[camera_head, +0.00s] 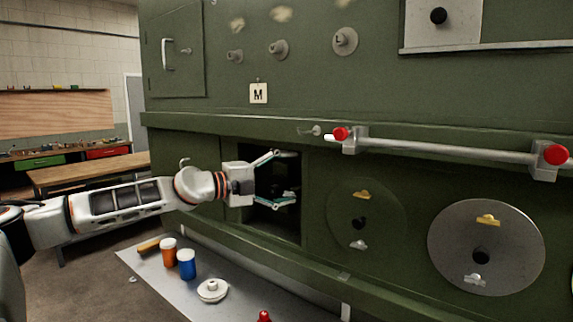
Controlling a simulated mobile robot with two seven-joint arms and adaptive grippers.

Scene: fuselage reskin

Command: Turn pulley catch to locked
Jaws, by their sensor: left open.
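My left gripper (292,179) is open, with its fingers spread one above the other at a dark square opening (270,226) in the green panel. Dark, small parts show between and behind the fingers inside the opening, but I cannot make out their shape. I cannot tell which part is the pulley catch; it may be hidden in the opening. Nothing is clearly held. My right gripper is not in view.
A grey rail (450,149) with red ends sticks out right of the opening. Two round discs (447,250) (338,222) are on the panel below. An orange jar (168,254), blue jar (187,266) and white round part (212,291) stand on a grey surface (262,296) below.

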